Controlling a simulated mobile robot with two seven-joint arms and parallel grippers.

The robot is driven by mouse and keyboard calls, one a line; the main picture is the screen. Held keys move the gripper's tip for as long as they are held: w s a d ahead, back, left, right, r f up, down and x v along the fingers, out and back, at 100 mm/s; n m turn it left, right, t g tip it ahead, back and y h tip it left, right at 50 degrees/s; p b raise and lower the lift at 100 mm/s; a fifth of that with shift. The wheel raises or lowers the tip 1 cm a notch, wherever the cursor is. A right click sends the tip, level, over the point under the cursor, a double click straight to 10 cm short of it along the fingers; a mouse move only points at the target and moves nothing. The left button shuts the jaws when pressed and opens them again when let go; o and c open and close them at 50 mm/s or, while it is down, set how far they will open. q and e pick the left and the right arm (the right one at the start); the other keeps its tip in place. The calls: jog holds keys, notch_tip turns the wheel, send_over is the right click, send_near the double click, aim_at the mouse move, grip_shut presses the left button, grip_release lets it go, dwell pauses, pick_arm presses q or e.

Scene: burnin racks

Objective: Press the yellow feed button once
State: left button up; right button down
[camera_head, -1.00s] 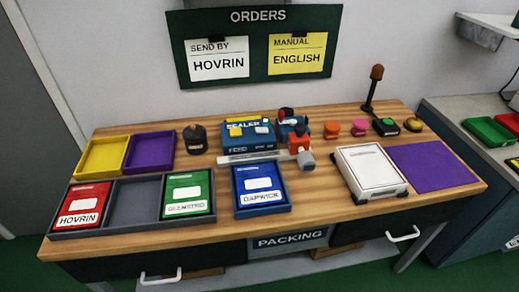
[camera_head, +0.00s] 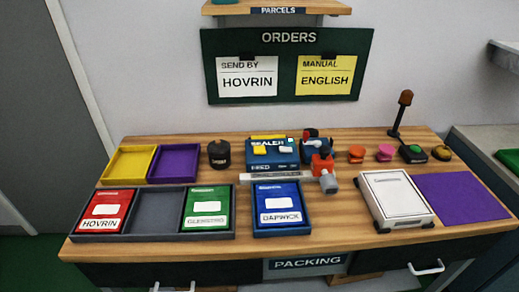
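The blue sealer (camera_head: 272,160) stands at the back middle of the wooden packing table, with "SEALER" and a smaller label that seems to read "FEED" on it. A small yellow button (camera_head: 259,150) sits on its top left, beside a pale button (camera_head: 285,149). A yellow strip (camera_head: 268,137) lies behind them. A separate yellow-orange dome button (camera_head: 441,152) stands at the far right of the table. Neither of my grippers is in view.
An orange and grey tool (camera_head: 325,172) stands right of the sealer. A black pot (camera_head: 219,153) is to its left. A white scale-like box (camera_head: 396,197) and purple mat (camera_head: 460,198) lie at right. Trays of parcels, including the blue tray (camera_head: 282,228), line the front.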

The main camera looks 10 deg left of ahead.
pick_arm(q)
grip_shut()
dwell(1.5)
